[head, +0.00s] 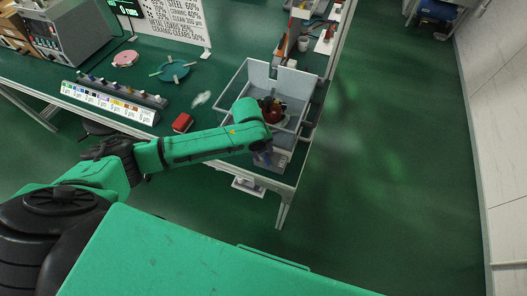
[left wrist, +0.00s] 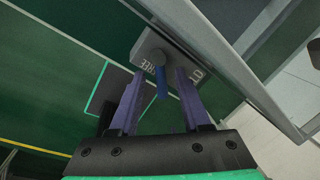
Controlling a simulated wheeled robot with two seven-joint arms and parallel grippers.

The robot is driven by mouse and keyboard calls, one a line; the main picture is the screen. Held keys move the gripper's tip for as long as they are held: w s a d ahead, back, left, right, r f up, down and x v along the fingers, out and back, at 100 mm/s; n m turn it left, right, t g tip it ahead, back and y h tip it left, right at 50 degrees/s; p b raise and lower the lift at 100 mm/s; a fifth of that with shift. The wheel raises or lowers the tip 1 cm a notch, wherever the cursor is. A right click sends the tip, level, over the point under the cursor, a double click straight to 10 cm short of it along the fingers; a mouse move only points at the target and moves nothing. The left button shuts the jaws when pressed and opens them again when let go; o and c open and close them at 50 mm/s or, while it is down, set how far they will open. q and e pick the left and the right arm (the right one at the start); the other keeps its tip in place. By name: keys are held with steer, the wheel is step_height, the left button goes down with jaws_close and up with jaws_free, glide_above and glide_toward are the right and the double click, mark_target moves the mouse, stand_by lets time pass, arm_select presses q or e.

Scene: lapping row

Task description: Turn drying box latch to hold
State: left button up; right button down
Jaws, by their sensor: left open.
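The drying box (head: 240,101) is a grey open-topped box at the table's right edge in the head view. In the left wrist view a grey latch plate (left wrist: 148,45) has a round hub and white lettering that reads FREE on one side; the other label is partly cut off. A blue latch lever (left wrist: 162,84) points from the hub down towards my gripper. My left gripper (left wrist: 160,75) is open, its two purple fingers on either side of the lever, with a gap showing. In the head view my arm hides much of the box front. My right gripper is not in view.
The floor to the right is clear.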

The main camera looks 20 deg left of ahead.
arm_select(q)
jaws_close()
steer(key=shift+r, duration=0.1)
stand_by(0.4)
steer(key=shift+w+d+r+n+p, duration=0.1)
steer(key=shift+d+n+p, duration=0.05)
steer(key=shift+n+p, duration=0.45)
steer(key=n+p, duration=0.2)
steer(key=shift+w+d+r+n+y+p, duration=0.1)
steer(key=shift+w+d+n+y+p, duration=0.1)
steer(key=shift+n+y+p, duration=0.15)
steer(key=n, duration=0.1)
steer(key=n+p, duration=0.2)
steer(key=shift+w+d+t+y, duration=0.15)
steer(key=shift+w+t+y, duration=0.1)
steer(key=shift+t, duration=0.15)
steer(key=shift+w+n+p, duration=0.2)
steer(key=shift+n+p, duration=0.45)
steer(key=shift+n, duration=0.6)
steer(key=shift+f+y, duration=0.2)
steer(key=shift+y, duration=0.1)
